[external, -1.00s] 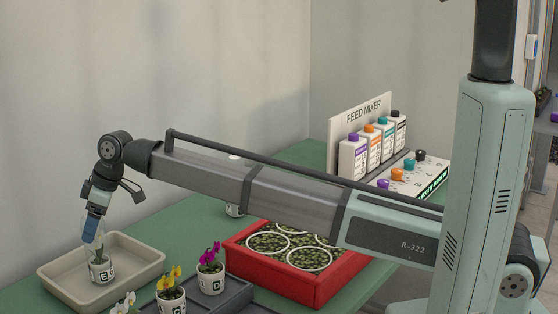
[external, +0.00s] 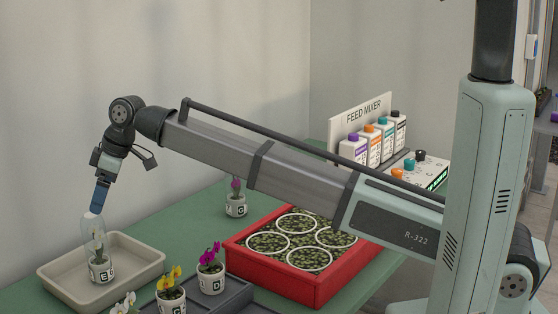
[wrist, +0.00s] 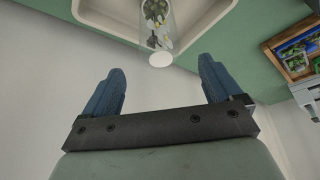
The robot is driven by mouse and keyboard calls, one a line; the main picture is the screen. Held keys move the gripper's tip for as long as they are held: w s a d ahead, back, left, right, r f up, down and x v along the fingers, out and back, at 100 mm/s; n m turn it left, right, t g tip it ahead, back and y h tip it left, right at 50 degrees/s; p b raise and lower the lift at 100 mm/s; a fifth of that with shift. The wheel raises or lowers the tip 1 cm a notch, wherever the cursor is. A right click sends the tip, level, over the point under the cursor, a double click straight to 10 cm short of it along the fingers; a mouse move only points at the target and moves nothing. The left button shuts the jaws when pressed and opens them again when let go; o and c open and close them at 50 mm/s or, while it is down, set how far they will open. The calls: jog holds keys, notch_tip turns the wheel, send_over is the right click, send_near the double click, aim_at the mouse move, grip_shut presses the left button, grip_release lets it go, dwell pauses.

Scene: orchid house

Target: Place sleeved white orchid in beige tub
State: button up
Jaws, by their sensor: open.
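The sleeved white orchid (external: 94,245) stands upright in the beige tub (external: 142,271), its white pot resting on the tub floor inside a clear sleeve. In the wrist view the sleeved orchid (wrist: 158,28) shows at the top, with the beige tub (wrist: 105,18) around it. My gripper (external: 97,212) is above the sleeve's top, pointing down. In the wrist view its two blue fingers (wrist: 160,85) are spread wide with nothing between them.
A dark tray (external: 235,304) with potted yellow, magenta and white orchids stands in front. A red crate (external: 275,281) with round openings stands to the right. Another potted orchid (external: 236,205) stands behind. A feed mixer (external: 372,145) with bottles is at the back.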

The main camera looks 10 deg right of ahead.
jog(key=shift+v, duration=1.95)
